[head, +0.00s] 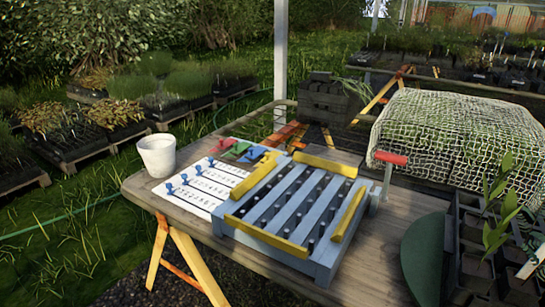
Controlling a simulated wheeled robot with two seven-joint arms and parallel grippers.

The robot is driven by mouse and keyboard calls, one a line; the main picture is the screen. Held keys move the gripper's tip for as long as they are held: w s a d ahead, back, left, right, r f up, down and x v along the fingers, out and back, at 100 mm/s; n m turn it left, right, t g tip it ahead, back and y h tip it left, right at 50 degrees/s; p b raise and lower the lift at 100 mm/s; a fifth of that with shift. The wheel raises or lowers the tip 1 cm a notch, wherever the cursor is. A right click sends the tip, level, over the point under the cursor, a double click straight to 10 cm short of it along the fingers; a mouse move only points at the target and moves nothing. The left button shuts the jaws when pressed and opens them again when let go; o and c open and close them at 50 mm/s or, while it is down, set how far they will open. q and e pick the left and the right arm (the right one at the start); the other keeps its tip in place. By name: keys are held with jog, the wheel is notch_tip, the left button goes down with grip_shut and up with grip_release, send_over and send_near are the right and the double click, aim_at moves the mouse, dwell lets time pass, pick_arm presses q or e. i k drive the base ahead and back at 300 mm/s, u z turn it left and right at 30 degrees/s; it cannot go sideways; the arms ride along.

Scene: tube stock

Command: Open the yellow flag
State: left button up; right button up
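A white board (183,198) with printed marks and several blue pegs lies on the wooden table. Neither of my grippers is in view.
A white pot (157,156) stands at the table's left edge. A red-handled crank (391,158) rises at the blue frame's right. A dark green rounded thing (424,258) and potted seedlings (495,235) are at right. A netted bed (455,140) lies behind. The wooden table's (355,285) front is clear.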

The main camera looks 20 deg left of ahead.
aim_at(274, 153)
jog(key=k, duration=0.6)
jog(key=u, duration=0.35)
jog(key=i, duration=0.95)
jog(key=u, duration=0.95)
